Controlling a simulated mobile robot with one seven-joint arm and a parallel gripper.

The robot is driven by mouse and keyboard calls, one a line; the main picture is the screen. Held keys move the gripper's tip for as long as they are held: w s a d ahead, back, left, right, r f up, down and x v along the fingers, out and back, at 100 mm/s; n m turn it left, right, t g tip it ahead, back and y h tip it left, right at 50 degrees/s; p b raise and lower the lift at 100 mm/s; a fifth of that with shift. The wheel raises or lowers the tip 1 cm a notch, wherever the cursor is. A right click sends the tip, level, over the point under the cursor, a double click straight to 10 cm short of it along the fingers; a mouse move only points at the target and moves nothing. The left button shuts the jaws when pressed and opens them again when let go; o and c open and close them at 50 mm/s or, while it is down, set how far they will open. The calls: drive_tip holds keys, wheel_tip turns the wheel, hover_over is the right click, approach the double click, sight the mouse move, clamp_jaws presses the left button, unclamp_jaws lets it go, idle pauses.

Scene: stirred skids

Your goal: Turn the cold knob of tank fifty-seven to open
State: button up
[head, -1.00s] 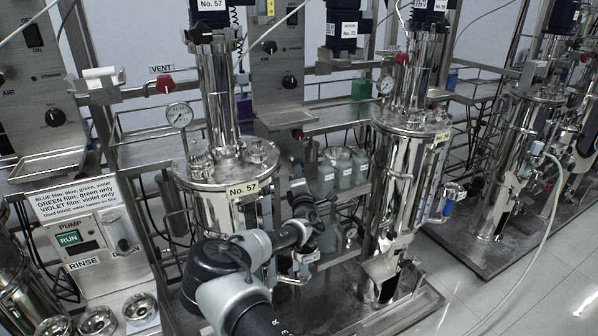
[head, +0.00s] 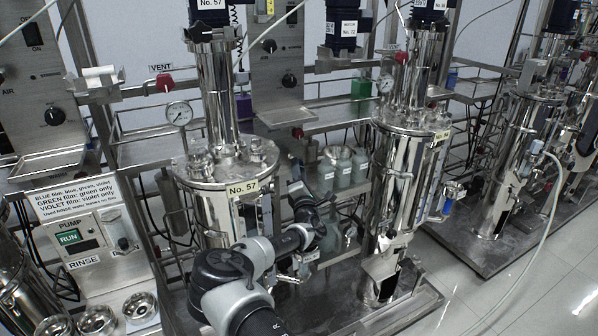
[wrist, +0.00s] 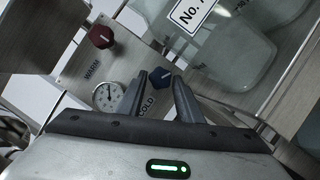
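Tank fifty-seven (head: 215,215) is a shiny steel cylinder with a yellow-white "No. 57" label (head: 242,187) in the head view. In the wrist view, the blue cold knob (wrist: 160,77) sits on a metal panel beside the word COLD. A dark red knob (wrist: 101,36) marked WARM is at the panel's upper left. My gripper (wrist: 160,84) is open, with one finger on each side of the blue knob as seen from the wrist. I cannot tell whether the fingers touch it. In the head view, my arm's end is beside the tank's right side, and its fingers are not clear.
A small round gauge (wrist: 108,96) is left of my fingers on the panel. Glass bottles (wrist: 215,45) stand close at the upper right; in the head view bottles (head: 343,170) fill a shelf. Another steel tank (head: 400,185) stands to the right.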

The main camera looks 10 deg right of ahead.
drive_tip(key=shift+o, duration=1.2)
